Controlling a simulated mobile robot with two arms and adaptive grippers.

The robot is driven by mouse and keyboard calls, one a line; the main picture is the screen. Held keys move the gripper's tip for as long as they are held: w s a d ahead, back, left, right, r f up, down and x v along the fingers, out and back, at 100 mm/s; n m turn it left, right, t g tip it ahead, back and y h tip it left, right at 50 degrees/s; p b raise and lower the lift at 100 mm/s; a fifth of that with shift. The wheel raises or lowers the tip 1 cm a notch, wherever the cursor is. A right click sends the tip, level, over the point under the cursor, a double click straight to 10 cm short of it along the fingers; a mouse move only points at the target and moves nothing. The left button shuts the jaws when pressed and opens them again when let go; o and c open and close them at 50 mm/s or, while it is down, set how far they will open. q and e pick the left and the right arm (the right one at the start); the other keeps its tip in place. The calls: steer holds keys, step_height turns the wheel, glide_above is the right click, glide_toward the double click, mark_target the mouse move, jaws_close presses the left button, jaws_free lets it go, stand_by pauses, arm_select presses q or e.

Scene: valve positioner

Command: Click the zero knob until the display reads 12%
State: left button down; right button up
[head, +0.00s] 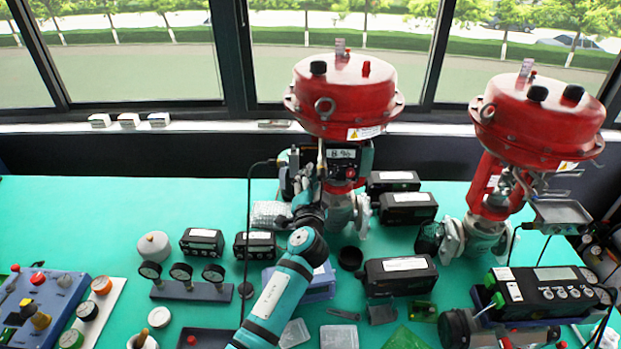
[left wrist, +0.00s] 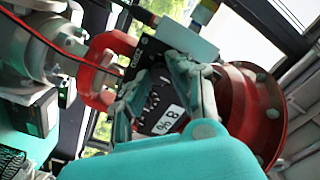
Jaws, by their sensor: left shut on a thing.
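The valve positioner (head: 343,158) is a dark box with a white display, mounted under the red actuator of the middle valve. Its display (left wrist: 168,120) appears rotated in the left wrist view and seems to read 8%. My left gripper (head: 318,183) is at the positioner's front left, with its fingers close to the box. In the left wrist view the left gripper's fingers (left wrist: 170,72) reach across the positioner's face and are shut on a small part, apparently the zero knob, which they hide. My right gripper is not in view.
A second red valve (head: 540,120) stands to the right. Several black instrument boxes (head: 400,274) lie around the middle valve. Three small gauges (head: 181,272) and a blue control panel (head: 38,310) are at left. The green table (head: 90,215) is clear at back left.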

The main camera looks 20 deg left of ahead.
arm_select(q)
steer(key=shift+m, duration=2.8)
steer(key=c, duration=1.2)
jaws_free()
steer(key=shift+o, duration=0.2)
steer(key=v, duration=1.2)
